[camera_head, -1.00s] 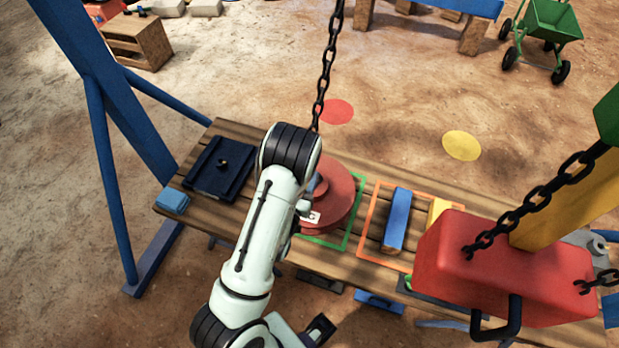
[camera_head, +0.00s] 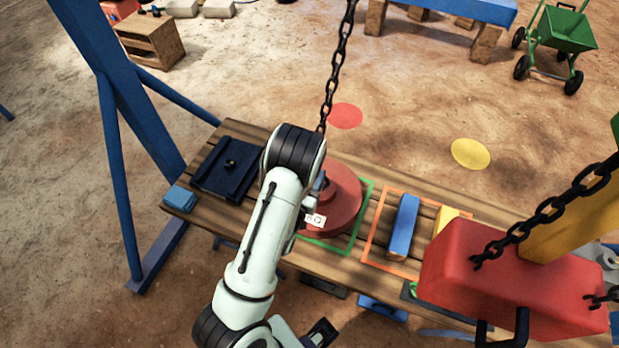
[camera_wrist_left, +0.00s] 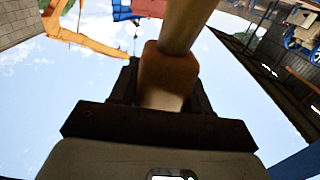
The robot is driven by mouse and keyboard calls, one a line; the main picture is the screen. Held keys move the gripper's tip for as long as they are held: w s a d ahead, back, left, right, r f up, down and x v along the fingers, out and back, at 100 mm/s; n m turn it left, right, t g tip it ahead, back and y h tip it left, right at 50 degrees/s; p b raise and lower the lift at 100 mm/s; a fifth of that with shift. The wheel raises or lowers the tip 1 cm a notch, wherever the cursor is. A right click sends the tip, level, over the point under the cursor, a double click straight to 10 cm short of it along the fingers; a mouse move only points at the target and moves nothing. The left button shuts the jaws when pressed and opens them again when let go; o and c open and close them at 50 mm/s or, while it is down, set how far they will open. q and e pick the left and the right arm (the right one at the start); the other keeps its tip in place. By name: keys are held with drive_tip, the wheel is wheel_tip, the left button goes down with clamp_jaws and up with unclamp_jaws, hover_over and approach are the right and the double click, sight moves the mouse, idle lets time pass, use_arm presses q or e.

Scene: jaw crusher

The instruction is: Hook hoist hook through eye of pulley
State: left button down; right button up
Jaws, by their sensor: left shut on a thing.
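A red round pulley (camera_head: 344,197) lies on the wooden bench inside a green outline, partly hidden behind my pale arm. Its eye cannot be made out. A dark chain (camera_head: 333,80) hangs from above and runs down behind my arm's black joint, so its lower end and any hook are hidden. A white tag (camera_head: 315,221) shows beside the arm, in front of the pulley. In the left wrist view my left gripper (camera_wrist_left: 165,90) points upward, its dark fingers shut on a brown, rod-like thing (camera_wrist_left: 168,72). My right gripper is not clearly in view.
A red block (camera_head: 510,280) hangs on chains at the right, above the bench (camera_head: 290,255). A blue bar (camera_head: 403,226) lies in an orange outline, and a dark blue plate (camera_head: 228,168) lies at left. Blue frame legs (camera_head: 118,90) stand at left. The sandy ground behind is mostly open.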

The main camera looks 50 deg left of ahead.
use_arm(q)
drive_tip(key=shift+x, duration=1.35)
drive_tip(key=shift+w+f, duration=0.1)
drive_tip(key=shift+b+x, duration=0.55)
drive_tip(key=shift+x, duration=1.05)
drive_tip(key=shift+r, duration=0.25)
drive_tip(key=shift+w+a+r, duration=0.25)
drive_tip(key=shift+w+r, duration=0.1)
drive_tip(key=shift+w, duration=0.05)
drive_tip(key=shift+w+a+r+p, duration=0.3)
drive_tip(key=shift+w+r, duration=0.15)
drive_tip(key=shift+r, duration=0.4)
